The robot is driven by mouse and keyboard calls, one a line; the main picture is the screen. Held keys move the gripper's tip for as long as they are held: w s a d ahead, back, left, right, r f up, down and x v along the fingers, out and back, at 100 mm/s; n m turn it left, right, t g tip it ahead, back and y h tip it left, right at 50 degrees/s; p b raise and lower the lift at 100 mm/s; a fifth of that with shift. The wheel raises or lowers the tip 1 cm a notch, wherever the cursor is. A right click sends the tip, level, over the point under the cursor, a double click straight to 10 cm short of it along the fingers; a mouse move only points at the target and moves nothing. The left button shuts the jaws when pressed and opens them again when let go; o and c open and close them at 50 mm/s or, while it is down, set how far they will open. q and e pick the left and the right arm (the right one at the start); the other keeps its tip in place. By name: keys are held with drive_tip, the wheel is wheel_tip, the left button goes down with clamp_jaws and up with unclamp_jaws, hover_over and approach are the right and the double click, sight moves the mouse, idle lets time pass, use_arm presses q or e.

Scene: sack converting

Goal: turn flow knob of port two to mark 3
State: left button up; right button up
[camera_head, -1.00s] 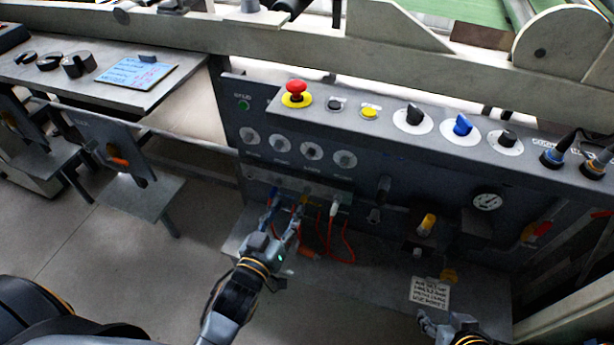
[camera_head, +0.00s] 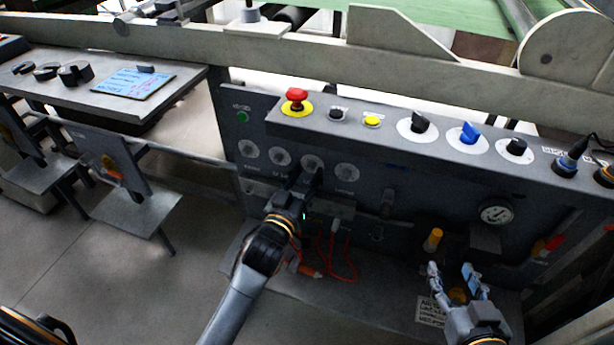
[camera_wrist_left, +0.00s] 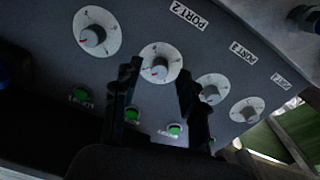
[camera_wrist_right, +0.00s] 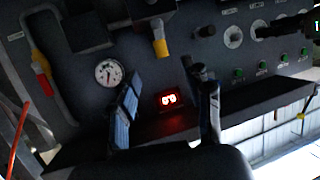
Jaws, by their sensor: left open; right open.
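The port two flow knob (camera_wrist_left: 161,62) is grey on a white round dial, with a red pointer mark towards the lower left in the left wrist view. Its PORT 2 label (camera_wrist_left: 188,14) is above it. My left gripper (camera_head: 302,178) is open in front of the dial row. In the left wrist view its fingers (camera_wrist_left: 158,82) stand either side of the port two knob; contact cannot be told. My right gripper (camera_head: 451,268) is open and empty near the panel's lower right.
Neighbouring knobs (camera_wrist_left: 97,32) and (camera_wrist_left: 212,88) sit close on either side, with green lights (camera_wrist_left: 175,128) below the row. Red hoses (camera_head: 345,262) hang under my left gripper. A gauge (camera_wrist_right: 109,72) and red display (camera_wrist_right: 169,99) are near my right gripper.

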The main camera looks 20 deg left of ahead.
use_arm(q)
drive_tip(key=shift+w, duration=0.5)
use_arm(e)
drive_tip(key=shift+w+a+r+t, duration=0.1)
drive_tip(key=shift+w+r+t, duration=0.1)
drive_tip(key=shift+r+t, duration=0.25)
use_arm(q)
clamp_jaws()
